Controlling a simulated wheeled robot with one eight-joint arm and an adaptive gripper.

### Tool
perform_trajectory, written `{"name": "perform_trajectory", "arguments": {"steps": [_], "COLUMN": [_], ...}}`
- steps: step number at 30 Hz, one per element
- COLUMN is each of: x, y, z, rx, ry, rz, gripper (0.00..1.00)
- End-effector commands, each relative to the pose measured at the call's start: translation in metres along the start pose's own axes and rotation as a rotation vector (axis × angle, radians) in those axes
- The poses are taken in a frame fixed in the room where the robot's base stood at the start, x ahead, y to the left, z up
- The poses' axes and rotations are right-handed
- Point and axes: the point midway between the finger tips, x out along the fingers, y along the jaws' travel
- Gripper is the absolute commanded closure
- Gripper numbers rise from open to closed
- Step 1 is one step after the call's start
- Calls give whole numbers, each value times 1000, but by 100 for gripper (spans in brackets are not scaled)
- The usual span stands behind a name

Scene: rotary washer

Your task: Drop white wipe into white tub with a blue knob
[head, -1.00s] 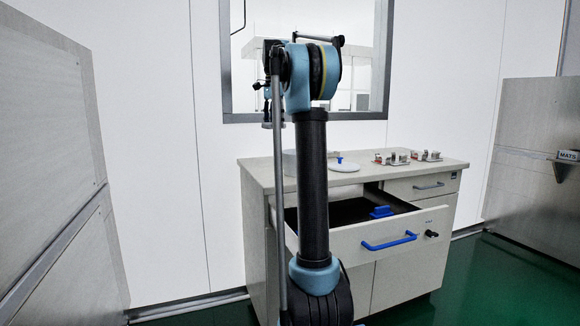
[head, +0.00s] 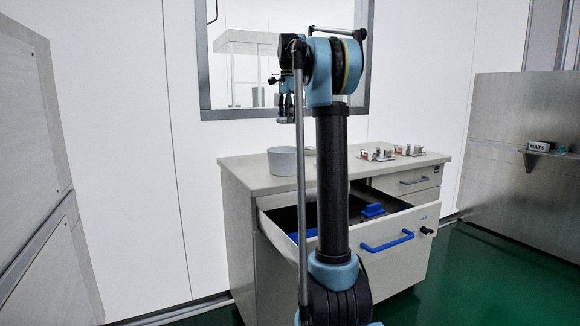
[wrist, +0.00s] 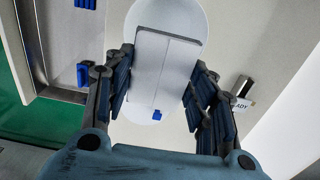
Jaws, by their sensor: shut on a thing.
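The white wipe (wrist: 165,60) shows in the wrist view as a flat, pale folded rectangle. My gripper (wrist: 160,66) is shut on it, one finger at each side edge. In the head view my gripper (head: 286,118) points down above the white tub (head: 283,163) on the cabinet top. The wipe is hard to make out there. In the wrist view a round white shape, apparently the tub (wrist: 180,12), shows beyond the wipe. A smaller white disc, apparently the lid (wrist: 138,108), with a blue knob (wrist: 157,114), is partly covered by the wipe. My arm hides the lid in the head view.
The cabinet (head: 250,178) has an open drawer with a blue handle (head: 387,242) and blue items (head: 373,210) inside. Small metal-and-red items (head: 377,154) stand at the right of the top. A window (head: 235,75) is behind. Panels stand left and right.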

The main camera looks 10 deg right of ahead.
Motion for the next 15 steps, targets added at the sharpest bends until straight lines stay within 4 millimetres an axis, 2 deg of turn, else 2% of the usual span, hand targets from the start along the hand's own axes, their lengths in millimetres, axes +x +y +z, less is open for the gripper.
{"name": "perform_trajectory", "arguments": {"steps": [15], "x": [6], "y": [0], "z": [1], "rx": [-1], "ry": [0], "rz": [0], "gripper": [61]}}
